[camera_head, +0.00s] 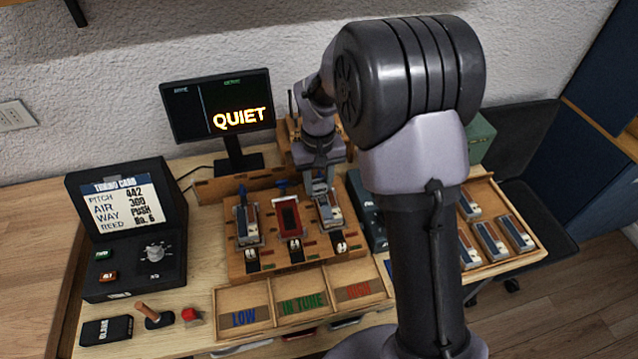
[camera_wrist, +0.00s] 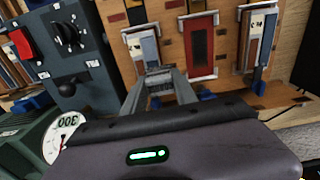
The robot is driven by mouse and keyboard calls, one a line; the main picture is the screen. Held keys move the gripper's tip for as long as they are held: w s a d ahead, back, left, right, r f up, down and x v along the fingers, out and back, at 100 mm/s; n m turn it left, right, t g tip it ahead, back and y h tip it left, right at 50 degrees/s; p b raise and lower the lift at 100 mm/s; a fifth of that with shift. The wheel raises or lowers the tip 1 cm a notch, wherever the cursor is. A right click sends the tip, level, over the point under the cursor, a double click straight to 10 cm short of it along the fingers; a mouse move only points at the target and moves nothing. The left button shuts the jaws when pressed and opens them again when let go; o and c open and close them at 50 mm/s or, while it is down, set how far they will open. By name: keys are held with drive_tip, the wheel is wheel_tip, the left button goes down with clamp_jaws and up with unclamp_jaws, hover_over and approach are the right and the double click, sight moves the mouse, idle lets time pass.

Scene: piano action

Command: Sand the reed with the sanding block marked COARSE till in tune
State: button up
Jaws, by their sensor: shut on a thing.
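The wooden rack (camera_head: 262,268) holds two blue-and-silver reed plates, one at the left (camera_head: 247,224) and one at the right (camera_head: 329,209). A red frame with a dark centre (camera_head: 289,217) sits between them. My gripper (camera_head: 321,186) is at the top of the right slot. In the wrist view my gripper (camera_wrist: 158,84) is shut on what looks like a blue tab at the end of that slot's reed plate (camera_wrist: 143,46); the fingers hide most of it. I can read COARSE on no block in either view.
The tuning card (camera_head: 122,204) reads pitch 442, air 300, push, reed No. 6. The monitor (camera_head: 217,104) says QUIET. LOW, IN TUNE and HIGH bins (camera_head: 302,308) are in front. Several plates lie in a right-hand tray (camera_head: 533,243). A gauge (camera_wrist: 62,138) shows 300.

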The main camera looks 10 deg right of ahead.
drive_tip(key=shift+r+p, duration=1.8)
drive_tip(key=shift+r, duration=0.6)
drive_tip(key=shift+s, duration=0.1)
idle(3.3)
